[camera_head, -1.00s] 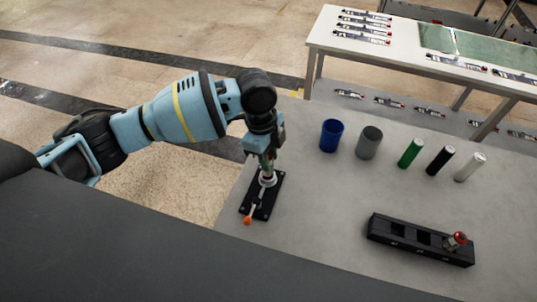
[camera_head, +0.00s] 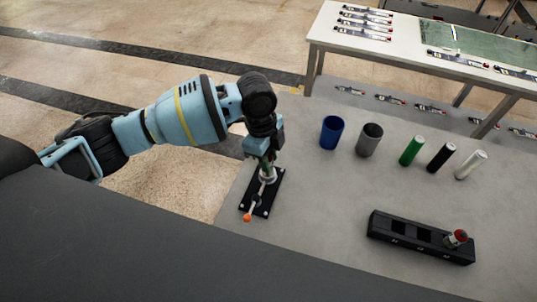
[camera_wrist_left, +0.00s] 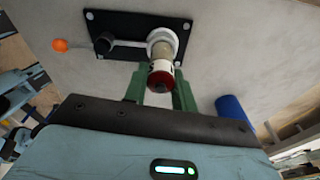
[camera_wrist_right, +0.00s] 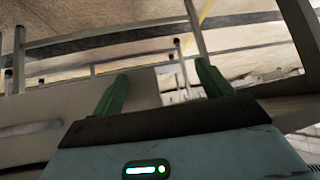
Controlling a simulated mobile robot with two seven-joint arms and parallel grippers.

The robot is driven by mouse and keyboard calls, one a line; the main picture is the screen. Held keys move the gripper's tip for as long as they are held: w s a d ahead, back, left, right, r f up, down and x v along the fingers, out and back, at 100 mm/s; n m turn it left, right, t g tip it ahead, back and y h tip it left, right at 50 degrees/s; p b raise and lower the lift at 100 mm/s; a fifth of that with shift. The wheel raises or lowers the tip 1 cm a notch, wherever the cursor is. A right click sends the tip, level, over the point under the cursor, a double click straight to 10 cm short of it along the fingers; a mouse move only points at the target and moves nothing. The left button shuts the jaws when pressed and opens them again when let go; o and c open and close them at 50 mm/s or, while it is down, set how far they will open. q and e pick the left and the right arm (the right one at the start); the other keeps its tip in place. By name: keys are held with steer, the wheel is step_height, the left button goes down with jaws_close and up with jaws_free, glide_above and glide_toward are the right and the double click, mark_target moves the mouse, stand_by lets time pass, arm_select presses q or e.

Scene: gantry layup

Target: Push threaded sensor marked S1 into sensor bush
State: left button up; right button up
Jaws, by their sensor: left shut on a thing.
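The held sensor (camera_wrist_left: 161,76) has a pale body, a white band and a dark red end. My left gripper (camera_head: 266,165) is shut on it, with its green fingers on both sides in the left wrist view (camera_wrist_left: 160,90). The sensor's far end meets the pale ring of the sensor bush (camera_wrist_left: 180,38), in line with it; how deep it sits I cannot tell. The bush stands on a black plate (camera_head: 276,190) with an orange-knobbed lever (camera_head: 247,218). The S1 marking is not readable. My right gripper (camera_wrist_right: 162,85) is open and empty, away from the bush.
A black rack (camera_head: 400,240) holds another red-ended sensor (camera_head: 457,237) at the right. The grey table between plate and rack is clear.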

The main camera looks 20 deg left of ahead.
arm_select(q)
steer(key=shift+f, duration=0.5)
steer(key=o, duration=1.1)
steer(key=r, duration=0.5)
steer(key=a+r, duration=0.1)
steer(key=r, duration=0.1)
steer(key=shift+w+r, duration=0.1)
steer(key=shift+r, duration=0.15)
steer(key=shift+f, duration=0.1)
